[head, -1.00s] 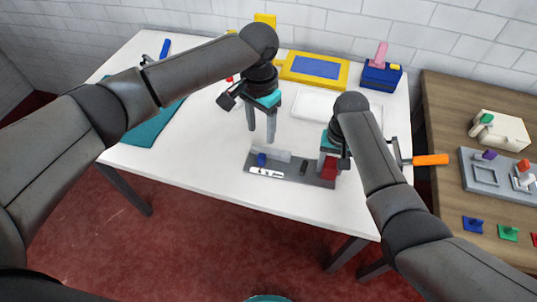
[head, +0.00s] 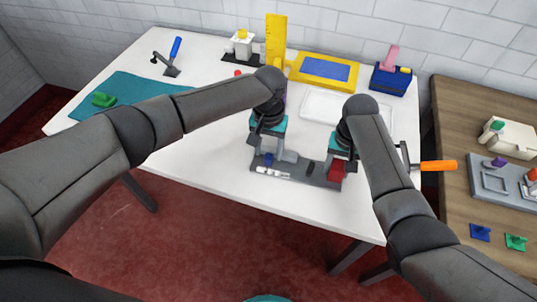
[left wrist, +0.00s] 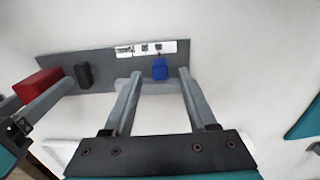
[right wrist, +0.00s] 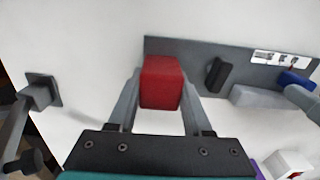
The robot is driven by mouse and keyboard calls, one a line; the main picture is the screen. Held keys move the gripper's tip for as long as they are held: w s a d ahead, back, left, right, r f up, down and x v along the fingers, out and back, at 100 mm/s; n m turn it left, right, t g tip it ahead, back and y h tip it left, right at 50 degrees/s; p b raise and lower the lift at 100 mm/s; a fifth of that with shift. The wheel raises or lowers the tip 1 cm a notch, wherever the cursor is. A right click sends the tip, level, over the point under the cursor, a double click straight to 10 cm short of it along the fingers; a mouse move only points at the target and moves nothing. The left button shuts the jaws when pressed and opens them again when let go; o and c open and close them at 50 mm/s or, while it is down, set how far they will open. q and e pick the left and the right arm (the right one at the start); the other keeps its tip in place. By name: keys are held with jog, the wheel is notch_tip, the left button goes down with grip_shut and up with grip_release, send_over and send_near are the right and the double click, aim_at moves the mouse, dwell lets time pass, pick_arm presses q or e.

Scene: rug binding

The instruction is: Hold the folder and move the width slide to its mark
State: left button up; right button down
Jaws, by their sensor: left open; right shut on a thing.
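The folder is a long grey plate (head: 300,180) at the table's front edge. It carries a red block (head: 337,171) at its right end, a small black piece (right wrist: 217,74), a light grey bar (right wrist: 258,96) and a white marked strip (left wrist: 147,48). A small blue slide (left wrist: 160,70) sits beside the strip; it also shows in the head view (head: 268,159). My left gripper (head: 266,162) is open, its fingers on either side of the blue slide with gaps visible. My right gripper (right wrist: 160,84) is shut on the red block.
Behind are a white tray (head: 318,104), a yellow-framed blue panel (head: 325,70), an upright yellow piece (head: 276,40) and a blue box (head: 390,80). A teal mat (head: 122,92) lies left. An orange-handled tool (head: 438,165) juts past the right edge towards a wooden table (head: 455,110).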

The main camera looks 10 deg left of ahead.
aim_at(269, 160)
pick_arm(q)
jog(key=shift+f, duration=1.5)
grip_shut()
dwell(0.4)
